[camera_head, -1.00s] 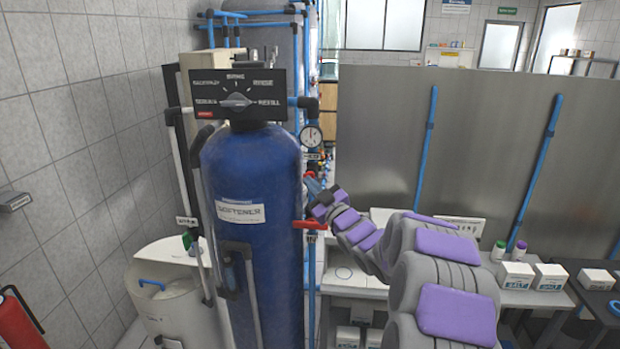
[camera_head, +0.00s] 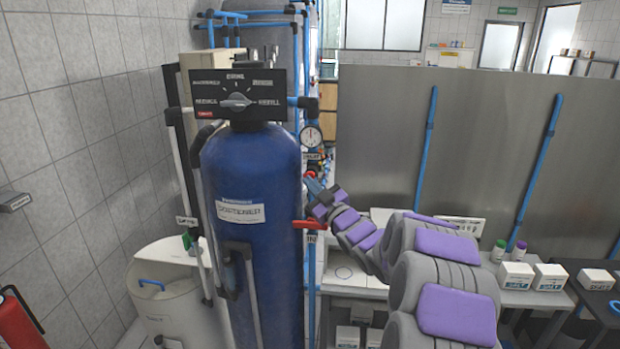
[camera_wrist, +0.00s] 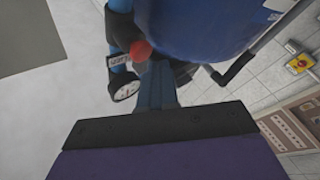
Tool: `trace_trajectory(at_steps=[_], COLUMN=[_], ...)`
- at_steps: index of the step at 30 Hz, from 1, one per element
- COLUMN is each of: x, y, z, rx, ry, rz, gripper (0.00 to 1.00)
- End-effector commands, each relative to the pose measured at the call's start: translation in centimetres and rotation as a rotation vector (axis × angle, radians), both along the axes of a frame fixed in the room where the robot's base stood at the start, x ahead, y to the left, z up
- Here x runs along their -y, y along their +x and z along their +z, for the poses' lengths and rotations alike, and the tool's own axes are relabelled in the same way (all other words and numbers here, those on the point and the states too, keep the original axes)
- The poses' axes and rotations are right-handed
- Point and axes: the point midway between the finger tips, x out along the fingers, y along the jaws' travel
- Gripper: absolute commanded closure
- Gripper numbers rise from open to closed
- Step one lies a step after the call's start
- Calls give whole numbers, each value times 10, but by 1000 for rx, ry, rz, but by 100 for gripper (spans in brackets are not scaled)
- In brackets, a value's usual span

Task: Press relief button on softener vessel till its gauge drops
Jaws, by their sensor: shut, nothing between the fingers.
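The blue softener vessel (camera_head: 250,180) stands upright at centre left, with a white label. Its round white gauge (camera_head: 312,136) is on the pipe at its right shoulder. The needle looks roughly upright, but the reading is too small to tell. A red button (camera_head: 311,175) sits below the gauge. In the wrist view, the red button (camera_wrist: 141,49) is at the fingertips, and the gauge (camera_wrist: 127,91) is left of them, seen at a slant. My gripper (camera_wrist: 153,66) is shut and empty; its tips (camera_head: 309,181) appear at or touching the button. Whether it is pressed in, I cannot tell.
A red valve handle (camera_head: 310,225) is on the pipe below my gripper. A black control head (camera_head: 237,95) tops the vessel. A white tank (camera_head: 165,295) stands at the left. A bench with white boxes (camera_head: 516,274) is at the right, before a grey partition (camera_head: 480,150).

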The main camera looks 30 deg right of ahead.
Motion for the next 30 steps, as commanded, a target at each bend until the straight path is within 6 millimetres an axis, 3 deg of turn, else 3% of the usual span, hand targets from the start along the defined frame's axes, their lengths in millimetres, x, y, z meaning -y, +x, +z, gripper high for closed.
trace_trajectory(at_steps=[30], x=[4], y=[6], z=[2], rx=[0], ry=[0], rz=[0], gripper=[100])
